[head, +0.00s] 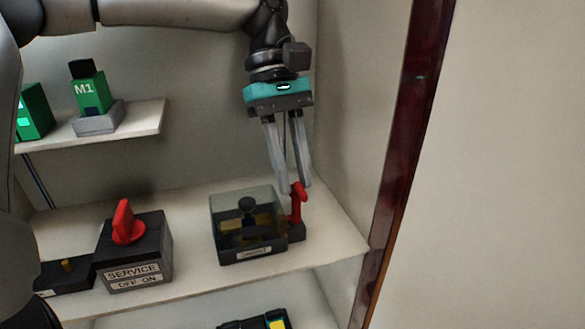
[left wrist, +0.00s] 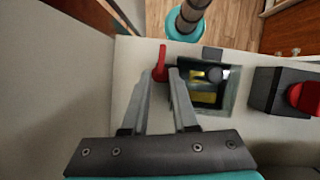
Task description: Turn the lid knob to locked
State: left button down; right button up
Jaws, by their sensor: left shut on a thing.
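The red lid knob (head: 297,208) stands upright at the right side of a small black box with a clear lid (head: 228,207) on the middle shelf. A black knob and yellow parts show through the lid. My left gripper (head: 295,187) reaches down from above, its two fingers shut on the top of the red knob. In the left wrist view the red knob (left wrist: 161,60) shows between the fingertips (left wrist: 163,73), beside the clear-lidded box (left wrist: 228,85). The label on the box front is too small to read. My right gripper is not in view.
A black SERVICE box (head: 138,255) with a red switch (head: 126,222) stands left on the same shelf (head: 190,274). The cabinet's right wall (head: 352,110) is close to my gripper. A green M1 block (head: 90,92) sits on the upper shelf (head: 145,119).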

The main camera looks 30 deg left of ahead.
aim_at(293, 184)
pick_arm(q)
jog(key=c, duration=0.7)
grip_release()
notch_tip(293, 184, up, 20)
jog(key=shift+r+p, duration=0.1)
jog(key=shift+p, duration=0.55)
